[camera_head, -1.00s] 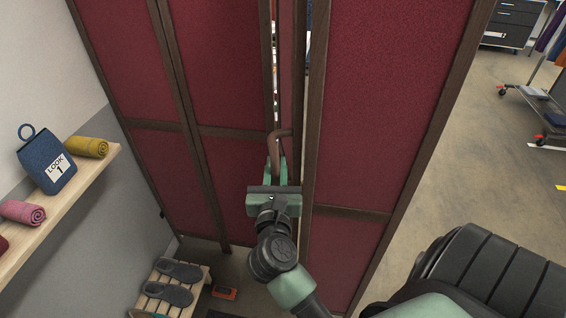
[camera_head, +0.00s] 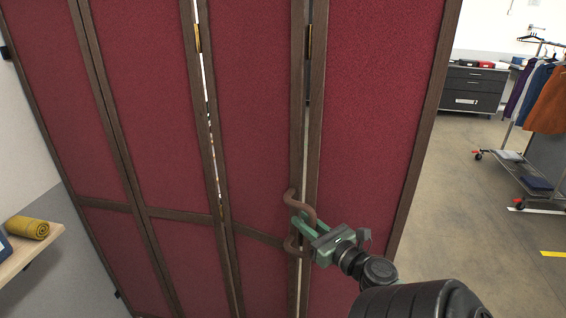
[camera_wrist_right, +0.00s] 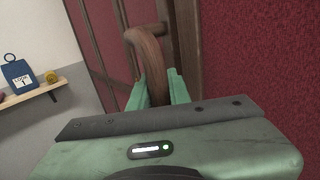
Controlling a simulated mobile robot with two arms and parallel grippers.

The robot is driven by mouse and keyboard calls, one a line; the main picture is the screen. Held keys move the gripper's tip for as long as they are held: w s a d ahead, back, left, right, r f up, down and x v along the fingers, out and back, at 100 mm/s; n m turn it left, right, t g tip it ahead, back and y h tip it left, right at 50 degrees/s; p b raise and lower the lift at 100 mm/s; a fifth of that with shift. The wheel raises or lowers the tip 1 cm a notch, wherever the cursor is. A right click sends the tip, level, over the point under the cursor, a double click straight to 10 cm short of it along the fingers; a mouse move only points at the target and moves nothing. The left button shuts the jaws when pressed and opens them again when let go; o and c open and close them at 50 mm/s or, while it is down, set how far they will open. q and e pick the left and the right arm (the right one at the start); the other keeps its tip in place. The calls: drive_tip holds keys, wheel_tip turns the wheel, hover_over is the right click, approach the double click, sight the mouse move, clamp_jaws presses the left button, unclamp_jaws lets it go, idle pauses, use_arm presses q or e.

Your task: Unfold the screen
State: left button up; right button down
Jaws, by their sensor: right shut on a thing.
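The folding screen (camera_head: 375,100) has several tall dark red panels in dark brown frames. It stands upright and fills most of the head view, its panels at angles to each other with narrow gaps at some joints. A curved brown handle (camera_head: 306,208) sits on a frame post between two panels. My right gripper (camera_head: 299,223) is shut on this handle. In the right wrist view the handle (camera_wrist_right: 150,58) rises between the green fingers. My left gripper is not in view.
A wooden wall shelf (camera_head: 48,243) with a rolled mustard cloth (camera_head: 28,228) is at the left. A wheeled clothes rack (camera_head: 525,175) and a dark drawer cabinet (camera_head: 472,88) stand at the back right. The floor right of the screen (camera_head: 450,215) is open.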

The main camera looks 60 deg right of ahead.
sight(333, 214)
drive_tip(key=d, duration=0.2)
drive_tip(key=d+n+y, duration=0.1)
drive_tip(key=d, duration=0.1)
drive_tip(key=d+y, duration=0.1)
drive_tip(key=d, duration=0.1)
drive_tip(key=shift+w+d+n+t, duration=0.2)
drive_tip(key=shift+w+n+t, duration=0.1)
drive_tip(key=shift+w, duration=0.1)
drive_tip(key=shift+w+d, duration=0.25)
drive_tip(key=shift+d, duration=0.8)
drive_tip(key=c, duration=1.3)
unclamp_jaws()
drive_tip(key=shift+w, duration=0.1)
drive_tip(key=shift+w+a, duration=0.1)
drive_tip(key=s, duration=0.2)
drive_tip(key=s+b, duration=0.1)
drive_tip(key=s, duration=0.1)
drive_tip(key=s+a+b, duration=0.1)
drive_tip(key=s, duration=0.1)
drive_tip(key=shift+s+f, duration=0.1)
drive_tip(key=shift+s, duration=0.25)
drive_tip(key=shift+s+a+b, duration=0.1)
drive_tip(key=shift+s+b, duration=0.2)
drive_tip(key=shift+s, duration=0.2)
